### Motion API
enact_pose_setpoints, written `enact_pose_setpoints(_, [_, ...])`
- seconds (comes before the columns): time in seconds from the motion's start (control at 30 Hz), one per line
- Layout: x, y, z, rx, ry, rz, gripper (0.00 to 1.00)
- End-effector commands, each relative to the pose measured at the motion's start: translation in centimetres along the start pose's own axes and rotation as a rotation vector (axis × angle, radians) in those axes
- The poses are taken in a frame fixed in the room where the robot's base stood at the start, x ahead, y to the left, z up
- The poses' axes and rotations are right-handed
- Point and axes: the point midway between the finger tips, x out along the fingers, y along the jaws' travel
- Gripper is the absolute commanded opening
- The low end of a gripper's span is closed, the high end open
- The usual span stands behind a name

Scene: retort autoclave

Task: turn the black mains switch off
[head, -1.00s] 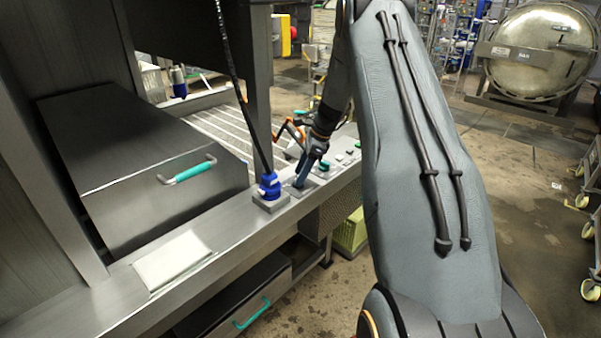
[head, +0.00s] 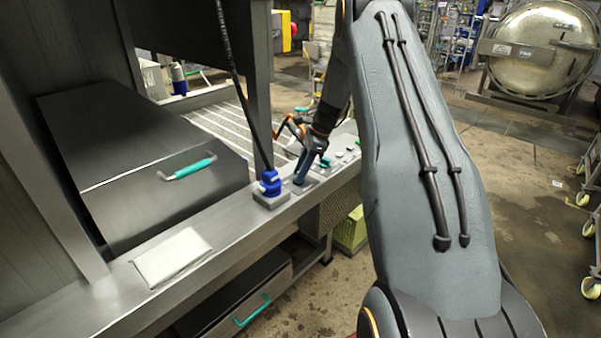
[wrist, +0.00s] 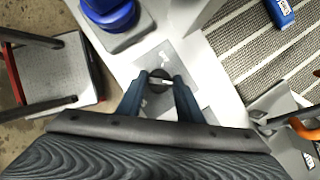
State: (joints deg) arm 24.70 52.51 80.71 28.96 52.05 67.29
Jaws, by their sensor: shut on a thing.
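The black mains switch (wrist: 160,77) is a small round dark knob with a pale mark, on a grey plate on the steel ledge. In the wrist view it sits between the fingertips of my gripper (wrist: 160,85), which is shut on it from both sides. In the head view my gripper (head: 300,181) points down onto the ledge, just right of a blue fitting. There the fingers hide the switch, and its exact setting is hard to read.
The blue fitting (head: 270,184) on a grey base stands close left of my gripper. Small controls (head: 346,156) lie on the ledge to the right. A steel box with a teal handle (head: 187,168) stands left. A slatted surface (head: 215,128) lies behind.

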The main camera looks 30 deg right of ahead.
Motion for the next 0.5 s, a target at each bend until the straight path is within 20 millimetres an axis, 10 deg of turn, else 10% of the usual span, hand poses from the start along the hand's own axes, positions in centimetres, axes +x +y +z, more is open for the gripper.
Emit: enact_pose_setpoints(0.5, [0.26, -0.52, 0.00, -0.398, 0.000, 0.163, 0.10])
